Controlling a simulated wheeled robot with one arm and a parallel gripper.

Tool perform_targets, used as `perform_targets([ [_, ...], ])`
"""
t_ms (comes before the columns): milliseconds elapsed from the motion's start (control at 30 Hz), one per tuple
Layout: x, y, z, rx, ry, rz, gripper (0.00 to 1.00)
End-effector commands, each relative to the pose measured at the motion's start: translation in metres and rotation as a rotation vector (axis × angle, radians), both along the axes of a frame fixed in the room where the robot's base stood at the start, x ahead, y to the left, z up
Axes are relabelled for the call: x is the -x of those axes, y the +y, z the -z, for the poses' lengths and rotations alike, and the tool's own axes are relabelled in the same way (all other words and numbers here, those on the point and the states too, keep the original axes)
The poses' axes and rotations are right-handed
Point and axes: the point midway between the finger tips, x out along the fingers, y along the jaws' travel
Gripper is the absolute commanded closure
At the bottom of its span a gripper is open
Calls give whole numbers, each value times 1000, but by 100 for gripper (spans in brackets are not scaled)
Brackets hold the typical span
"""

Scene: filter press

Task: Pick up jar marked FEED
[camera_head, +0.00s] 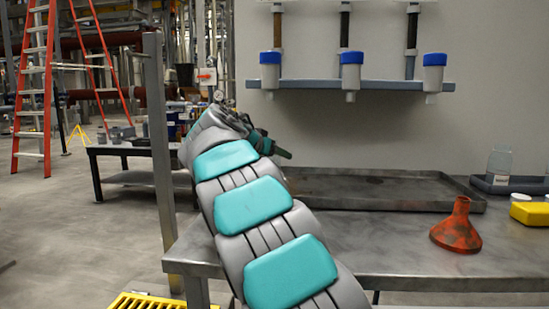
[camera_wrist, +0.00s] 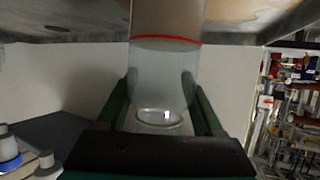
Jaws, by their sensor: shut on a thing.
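A clear jar (camera_wrist: 166,72) with a red line around it stands between the two dark green fingers of my gripper (camera_wrist: 160,88) in the wrist view. The fingers are shut on its sides. No FEED marking is readable on it. In the head view my gripper (camera_head: 270,146) shows near the left end of the wall bench, partly hidden behind my arm. The held jar cannot be made out there. Another clear jar (camera_head: 499,164) stands in a dark tray at the far right of the head view; I see no readable marking on it.
On the metal bench (camera_head: 400,237) are a shallow grey tray (camera_head: 365,204), an orange-red funnel (camera_head: 458,226) and a yellow object (camera_head: 531,213). A wall shelf (camera_head: 390,86) holds blue-topped containers. A grey post (camera_head: 160,150) stands left of my arm. The bench's front middle is clear.

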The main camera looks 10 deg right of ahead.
Motion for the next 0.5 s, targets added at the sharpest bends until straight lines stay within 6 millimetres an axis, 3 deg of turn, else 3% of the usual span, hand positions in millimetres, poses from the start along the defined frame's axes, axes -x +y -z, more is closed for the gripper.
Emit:
perform_targets([
  [500, -1, 0, -29, 0, -1, -2, 100],
])
